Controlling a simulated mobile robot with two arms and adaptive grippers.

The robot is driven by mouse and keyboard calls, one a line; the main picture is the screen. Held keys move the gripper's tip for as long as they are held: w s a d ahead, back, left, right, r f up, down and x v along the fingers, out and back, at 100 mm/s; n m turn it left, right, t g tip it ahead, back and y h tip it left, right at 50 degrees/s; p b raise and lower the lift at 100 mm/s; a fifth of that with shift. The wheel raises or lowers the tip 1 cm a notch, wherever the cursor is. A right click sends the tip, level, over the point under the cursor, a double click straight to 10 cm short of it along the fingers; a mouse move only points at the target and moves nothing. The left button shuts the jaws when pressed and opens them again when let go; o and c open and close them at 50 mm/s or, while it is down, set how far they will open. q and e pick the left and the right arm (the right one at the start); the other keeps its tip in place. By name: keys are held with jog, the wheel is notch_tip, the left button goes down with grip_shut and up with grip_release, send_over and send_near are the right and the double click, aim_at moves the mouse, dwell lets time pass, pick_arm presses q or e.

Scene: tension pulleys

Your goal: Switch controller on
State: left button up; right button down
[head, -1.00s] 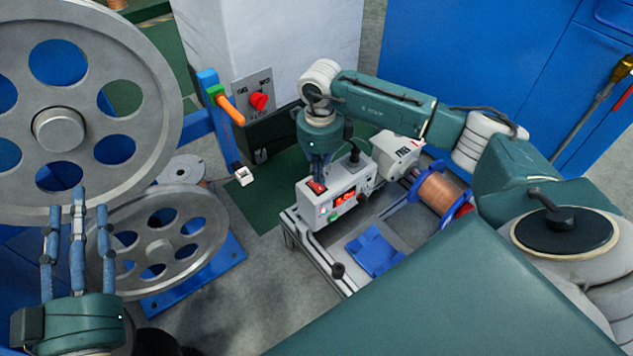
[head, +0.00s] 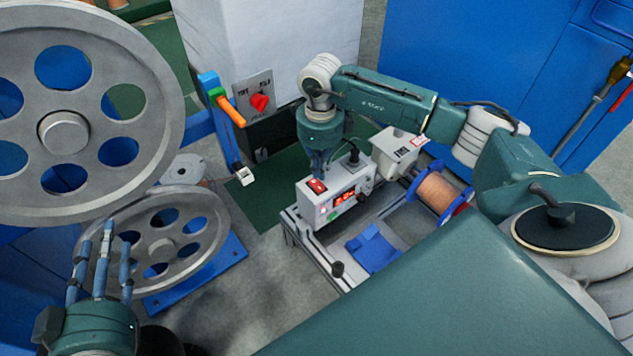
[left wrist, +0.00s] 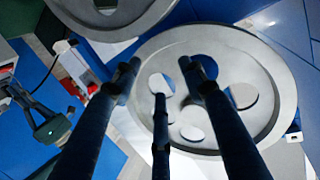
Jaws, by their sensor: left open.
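The controller (head: 335,205) is a small white box with a lit red display (head: 344,197) on its front. A red rocker switch (head: 317,186) sits on its top, near the left end. My right gripper (head: 319,172) points down just above the switch, its fingers close together. I cannot tell whether it touches the switch or whether the fingers are shut. My left gripper (head: 104,243) is open and empty in front of the lower grey wheel (head: 195,243). Its three spread fingers (left wrist: 160,80) also show in the left wrist view, over a holed grey wheel (left wrist: 245,70).
A large grey wheel (head: 145,60) stands at the upper left. A copper wire spool (head: 437,195) lies right of the controller. Blue cabinets (head: 470,60) stand behind. The grey floor (head: 270,290) in front is clear.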

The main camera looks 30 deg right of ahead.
jog(key=shift+r+p, duration=0.4)
jog(key=shift+r, duration=0.2)
jog(key=shift+r+p, duration=0.4)
jog(key=shift+r, duration=0.05)
pick_arm(q)
jog(key=s+a+f+g+y, duration=0.1)
jog(key=s+f+g, duration=0.3)
jog(key=f, duration=0.4)
jog(key=shift+s+a+f+g, duration=0.15)
jog(key=shift+a+f+g, duration=0.15)
jog(key=shift+a, duration=0.3)
